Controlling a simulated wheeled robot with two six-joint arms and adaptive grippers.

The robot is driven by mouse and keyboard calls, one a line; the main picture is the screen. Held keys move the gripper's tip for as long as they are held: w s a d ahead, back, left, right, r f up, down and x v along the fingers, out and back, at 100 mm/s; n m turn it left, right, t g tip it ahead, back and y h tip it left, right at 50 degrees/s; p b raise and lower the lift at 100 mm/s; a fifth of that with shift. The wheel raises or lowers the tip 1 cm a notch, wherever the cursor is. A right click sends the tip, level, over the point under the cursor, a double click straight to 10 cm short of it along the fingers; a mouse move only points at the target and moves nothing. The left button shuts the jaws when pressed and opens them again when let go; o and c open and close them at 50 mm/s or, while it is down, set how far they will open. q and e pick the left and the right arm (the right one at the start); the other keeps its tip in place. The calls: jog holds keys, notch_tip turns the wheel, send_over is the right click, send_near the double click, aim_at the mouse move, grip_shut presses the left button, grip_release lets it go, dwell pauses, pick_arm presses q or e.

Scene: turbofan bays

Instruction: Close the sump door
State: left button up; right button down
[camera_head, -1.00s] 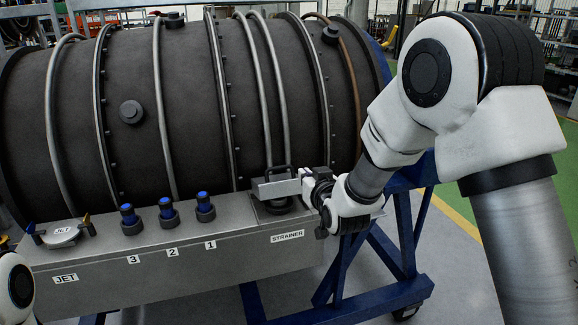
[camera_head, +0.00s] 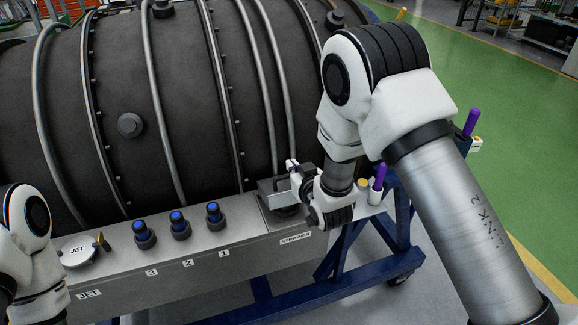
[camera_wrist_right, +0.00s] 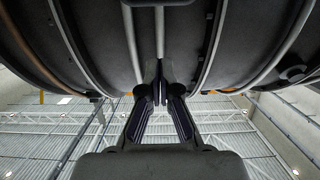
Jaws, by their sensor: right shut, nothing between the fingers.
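At the strainer end of the grey sump box (camera_head: 190,262), a small metal door or lid (camera_head: 268,187) sits raised above a dark round fitting (camera_head: 285,210), over the STRAINER label. Its exact angle is hard to tell. My right gripper (camera_head: 293,168) is at the right end of this lid, close to it; I cannot tell whether they touch. In the wrist view my right gripper (camera_wrist_right: 160,88) is shut and empty, with the dark engine casing beyond its tips and the lid out of sight. My left arm shows at the left edge, but its gripper is not visible.
The large dark engine casing (camera_head: 90,130) with pipes stands directly behind the box. Three blue-capped fittings (camera_head: 178,222) and a JET cap (camera_head: 78,250) line the box top. A purple-topped item (camera_head: 378,180) stands right of my gripper. A blue stand (camera_head: 380,262) is below.

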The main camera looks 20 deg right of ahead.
jog(key=p, duration=0.2)
send_over(288, 187)
jog(key=w, duration=0.2)
jog(key=f, duration=0.2)
jog(key=shift+s+f+p, duration=0.75)
jog(key=shift+s+f, duration=0.4)
jog(key=shift+f, duration=0.05)
pick_arm(q)
notch_tip(288, 187, up, 4)
jog(key=shift+w, duration=0.15)
pick_arm(e)
jog(key=shift+f, duration=0.35)
